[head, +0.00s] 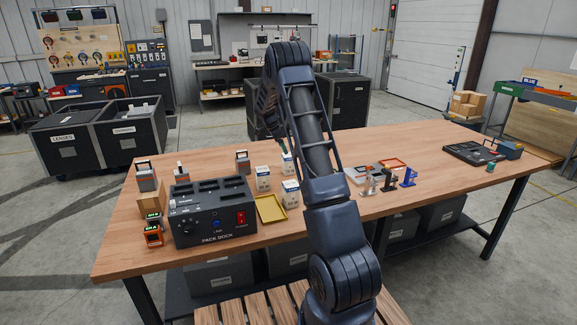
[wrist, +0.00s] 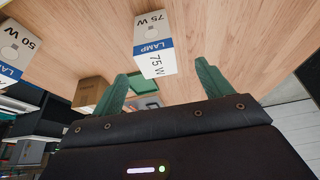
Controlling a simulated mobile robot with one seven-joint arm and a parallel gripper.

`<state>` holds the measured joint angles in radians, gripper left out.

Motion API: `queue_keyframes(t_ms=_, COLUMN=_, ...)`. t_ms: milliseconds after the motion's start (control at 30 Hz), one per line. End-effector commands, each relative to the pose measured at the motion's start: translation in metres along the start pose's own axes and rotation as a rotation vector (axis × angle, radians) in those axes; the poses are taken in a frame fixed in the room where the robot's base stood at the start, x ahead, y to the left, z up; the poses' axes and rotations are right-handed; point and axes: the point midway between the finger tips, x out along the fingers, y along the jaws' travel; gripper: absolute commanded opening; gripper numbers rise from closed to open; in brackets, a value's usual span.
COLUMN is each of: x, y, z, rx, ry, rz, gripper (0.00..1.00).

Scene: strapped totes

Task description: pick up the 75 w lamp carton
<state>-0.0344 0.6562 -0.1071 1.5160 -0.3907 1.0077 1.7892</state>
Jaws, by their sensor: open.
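The 75 W lamp carton (wrist: 154,48) is white with a blue LAMP band. In the wrist view it is at the upper middle, with its printed end towards my gripper. My gripper (wrist: 162,70) is open, its green fingers apart on either side of the carton's near end in the picture. I cannot tell whether they touch it. A 50 W lamp carton (wrist: 12,52) is at the left edge of the wrist view. In the head view, small white cartons (head: 263,178) (head: 290,192) stand on the table; their wattage is too small to read. My arm hides the gripper there.
The wooden table (head: 440,165) also holds the pack dock (head: 212,212), a yellow tray (head: 271,208) and several small clamps (head: 388,180). A black tray (head: 472,153) lies at the right. The table's middle right is mostly clear.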

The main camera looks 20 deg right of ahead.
Motion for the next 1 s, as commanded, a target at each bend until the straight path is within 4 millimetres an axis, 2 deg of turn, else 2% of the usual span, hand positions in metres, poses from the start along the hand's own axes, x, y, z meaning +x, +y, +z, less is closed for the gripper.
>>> queue_keyframes(t_ms=300, x=0.042, y=0.001, z=-0.001, rx=-0.001, ry=0.0, rz=0.003, gripper=0.78)
queue_keyframes(t_ms=567, x=0.058, y=0.002, z=0.0, rx=-0.002, ry=0.0, rz=0.001, gripper=0.78)
queue_keyframes(t_ms=833, x=0.093, y=0.006, z=0.001, rx=-0.001, ry=-0.001, rz=0.003, gripper=0.78)
queue_keyframes(t_ms=1000, x=0.104, y=0.005, z=0.001, rx=-0.002, ry=0.0, rz=0.0, gripper=0.78)
